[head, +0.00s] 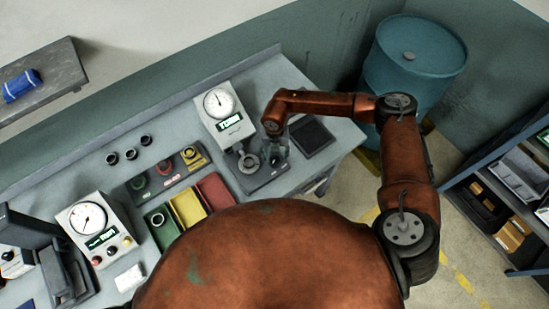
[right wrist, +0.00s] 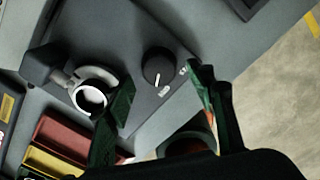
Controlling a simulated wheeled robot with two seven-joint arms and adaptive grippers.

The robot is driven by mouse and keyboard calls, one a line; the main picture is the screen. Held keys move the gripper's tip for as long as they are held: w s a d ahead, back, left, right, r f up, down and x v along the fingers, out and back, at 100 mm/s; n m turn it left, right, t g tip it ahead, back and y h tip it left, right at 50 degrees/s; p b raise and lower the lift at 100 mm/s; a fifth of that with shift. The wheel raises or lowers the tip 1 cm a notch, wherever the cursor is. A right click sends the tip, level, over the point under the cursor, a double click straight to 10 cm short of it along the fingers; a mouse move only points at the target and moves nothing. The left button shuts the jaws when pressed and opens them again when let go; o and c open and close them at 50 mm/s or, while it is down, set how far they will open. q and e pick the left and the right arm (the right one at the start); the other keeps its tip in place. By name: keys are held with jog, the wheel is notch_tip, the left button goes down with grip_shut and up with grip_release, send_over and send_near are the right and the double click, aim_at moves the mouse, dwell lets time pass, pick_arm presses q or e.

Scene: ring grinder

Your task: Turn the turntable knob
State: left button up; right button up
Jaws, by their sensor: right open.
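The knob (right wrist: 156,66) is round and black with a white pointer line. It sits on the dark base plate of the ring grinder in the right wrist view, beside a light ring-shaped holder (right wrist: 92,94). My right gripper (right wrist: 162,76) is open, with its green fingers apart on either side of the knob's near side in the picture. I cannot tell whether they touch it. In the head view my right gripper (head: 278,152) is over the grinder base, right of the ring holder (head: 248,162), and hides the knob. My left gripper is not in view.
A gauge unit (head: 220,108) stands behind the base, and a dark square pad (head: 312,136) lies to the right. A blue barrel (head: 414,70) stands beyond the bench.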

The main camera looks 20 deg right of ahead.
aim_at(275, 159)
jog(key=shift+f, duration=1.9)
jog(key=shift+c, duration=0.6)
jog(key=c, duration=1)
jog(key=shift+c, duration=0.2)
